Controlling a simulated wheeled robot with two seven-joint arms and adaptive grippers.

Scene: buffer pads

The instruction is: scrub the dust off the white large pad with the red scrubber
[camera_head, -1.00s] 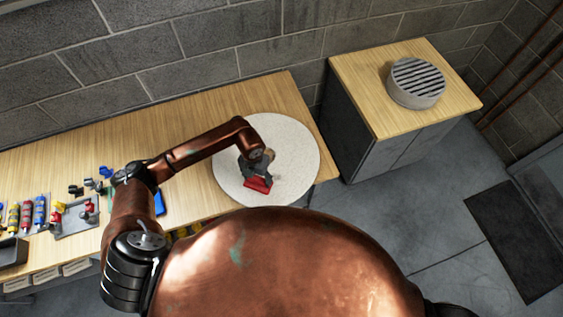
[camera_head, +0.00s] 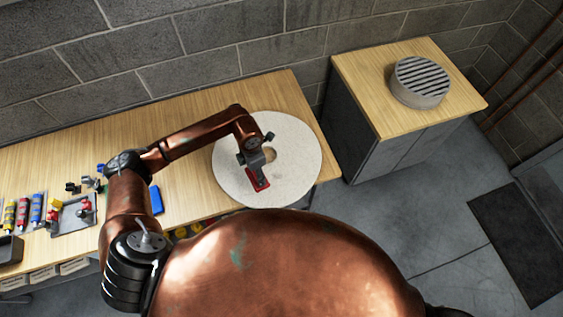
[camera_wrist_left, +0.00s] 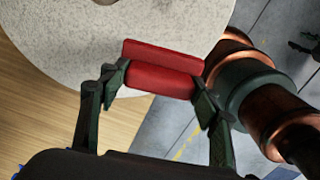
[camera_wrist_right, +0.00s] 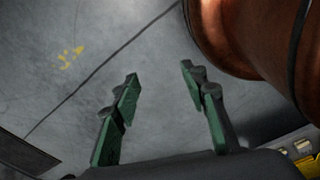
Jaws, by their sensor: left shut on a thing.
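The white large pad (camera_head: 297,160) is a speckled round disc with a hole in the middle, lying flat at the right end of the wooden bench. It also fills the top of the left wrist view (camera_wrist_left: 70,40). My left gripper (camera_head: 257,176) is shut on the red scrubber (camera_wrist_left: 160,72) and holds it over the pad's near left part. I cannot tell whether the scrubber touches the pad. No clear dust patch shows. My right gripper (camera_wrist_right: 158,85) is open and empty above the grey floor, seen only in the right wrist view.
A blue block (camera_head: 156,199) lies on the bench left of the pad. Several coloured tubes (camera_head: 22,212) and a grey tray (camera_head: 72,215) are further left. A round slatted grey unit (camera_head: 419,81) stands on a separate cabinet (camera_head: 365,85). Bare bench lies behind my left arm.

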